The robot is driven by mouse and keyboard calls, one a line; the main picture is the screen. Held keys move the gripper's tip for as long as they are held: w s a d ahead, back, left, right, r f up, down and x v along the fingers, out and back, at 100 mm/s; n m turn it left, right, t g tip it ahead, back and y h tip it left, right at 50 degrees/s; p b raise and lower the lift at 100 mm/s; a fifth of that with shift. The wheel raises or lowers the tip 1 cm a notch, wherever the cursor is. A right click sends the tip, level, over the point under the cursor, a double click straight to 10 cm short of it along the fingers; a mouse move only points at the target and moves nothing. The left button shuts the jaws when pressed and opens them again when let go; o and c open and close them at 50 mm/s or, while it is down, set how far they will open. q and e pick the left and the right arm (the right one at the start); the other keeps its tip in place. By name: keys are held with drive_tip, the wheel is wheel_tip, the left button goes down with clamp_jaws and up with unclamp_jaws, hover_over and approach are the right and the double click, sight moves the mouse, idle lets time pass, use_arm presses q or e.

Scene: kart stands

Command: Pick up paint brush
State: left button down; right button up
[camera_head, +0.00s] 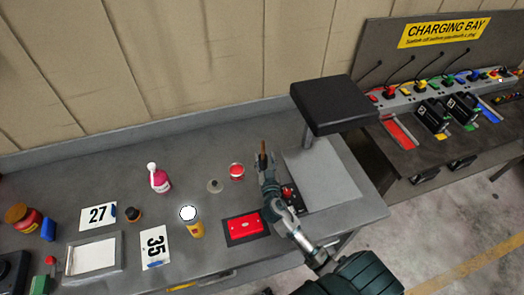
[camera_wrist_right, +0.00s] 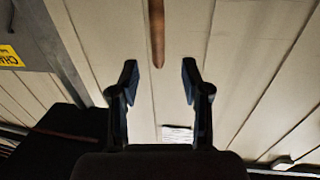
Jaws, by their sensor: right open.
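A thin brown stick, which looks like the paint brush handle (camera_head: 263,148), shows at the tip of my right gripper (camera_head: 266,172) in the head view. In the right wrist view the brown handle (camera_wrist_right: 157,32) comes down from the top edge. Its rounded end lies between the lines of the two fingers and a little beyond their tips. My right gripper (camera_wrist_right: 159,78) is open, with a wide empty gap between the fingers. The bristles are not clear in either view. My left gripper is not in view.
A black pad on a post (camera_head: 333,104) stands close right of my right gripper. A red box (camera_head: 245,226), a red round item (camera_head: 237,170), a pink bottle (camera_head: 159,180) and a yellow cup (camera_head: 195,229) are on the grey bench (camera_head: 120,170). A wall rises behind.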

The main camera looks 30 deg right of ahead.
sight(263, 147)
drive_tip(key=shift+w+d, duration=0.4)
drive_tip(key=shift+w, duration=0.15)
drive_tip(key=p+x, duration=0.1)
drive_tip(key=x, duration=0.4)
drive_tip(key=shift+w, duration=0.35)
drive_tip(key=shift+s, duration=0.1)
drive_tip(key=shift+c, duration=0.2)
clamp_jaws()
